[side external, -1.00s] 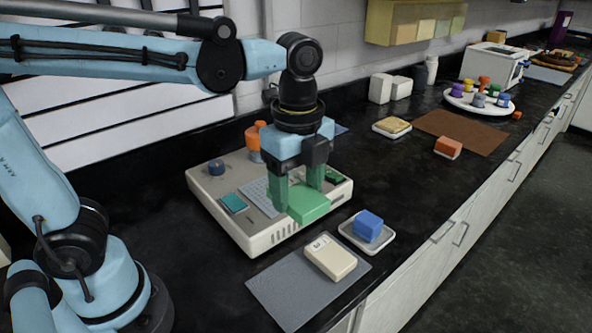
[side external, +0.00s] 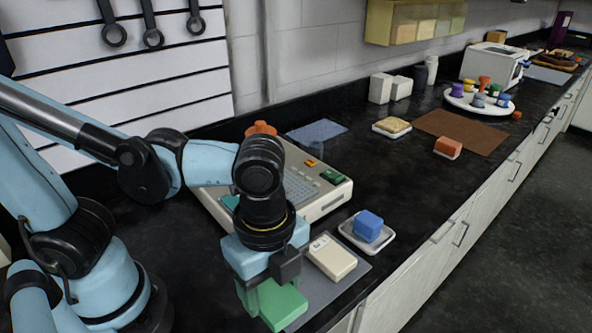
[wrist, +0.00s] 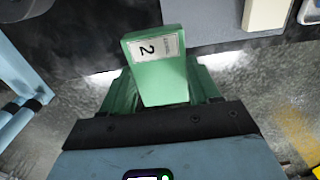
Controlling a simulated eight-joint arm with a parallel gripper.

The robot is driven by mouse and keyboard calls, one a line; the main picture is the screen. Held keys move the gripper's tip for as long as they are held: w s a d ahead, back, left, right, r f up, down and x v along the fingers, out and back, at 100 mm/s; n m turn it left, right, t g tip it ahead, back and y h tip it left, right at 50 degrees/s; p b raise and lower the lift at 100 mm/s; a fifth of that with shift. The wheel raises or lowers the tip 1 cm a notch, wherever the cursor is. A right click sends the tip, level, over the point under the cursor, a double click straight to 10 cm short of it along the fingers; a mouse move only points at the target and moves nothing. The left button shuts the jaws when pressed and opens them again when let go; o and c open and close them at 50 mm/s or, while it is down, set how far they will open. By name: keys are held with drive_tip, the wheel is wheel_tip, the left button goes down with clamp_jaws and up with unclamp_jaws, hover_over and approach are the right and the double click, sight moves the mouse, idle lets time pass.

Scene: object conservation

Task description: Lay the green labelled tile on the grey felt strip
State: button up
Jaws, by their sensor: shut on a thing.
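The green tile (side external: 285,306) has a white label marked 2, which faces up in the wrist view (wrist: 160,62). My gripper (side external: 262,298) is shut on the tile, with green fingers at its sides (wrist: 165,92). The grey felt strip (side external: 325,288) lies at the counter's front; it also shows in the wrist view (wrist: 215,22). The tile's far end overlaps the strip's near-left part in both views. I cannot tell the exact gap beneath it. A cream block (side external: 332,258) lies on the strip, right of the tile. My arm hides part of the strip.
A white dish (side external: 350,238) with a blue block (side external: 368,225) stands right of the cream block. A beige console (side external: 325,208) is behind my gripper, with a blue-grey cloth (side external: 316,132) beyond. The cream block stands close to the tile.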

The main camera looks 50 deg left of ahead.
drive_tip(key=w+a+f, duration=0.1)
drive_tip(key=w, duration=0.1)
drive_tip(key=w+a+f, duration=0.3)
drive_tip(key=w, duration=0.1)
drive_tip(key=shift+w+a+f, duration=0.15)
drive_tip(key=shift+w+f, duration=0.05)
drive_tip(key=shift+f, duration=2.1)
drive_tip(key=shift+f, duration=0.15)
drive_tip(key=o, duration=1.3)
drive_tip(key=shift+o, duration=0.2)
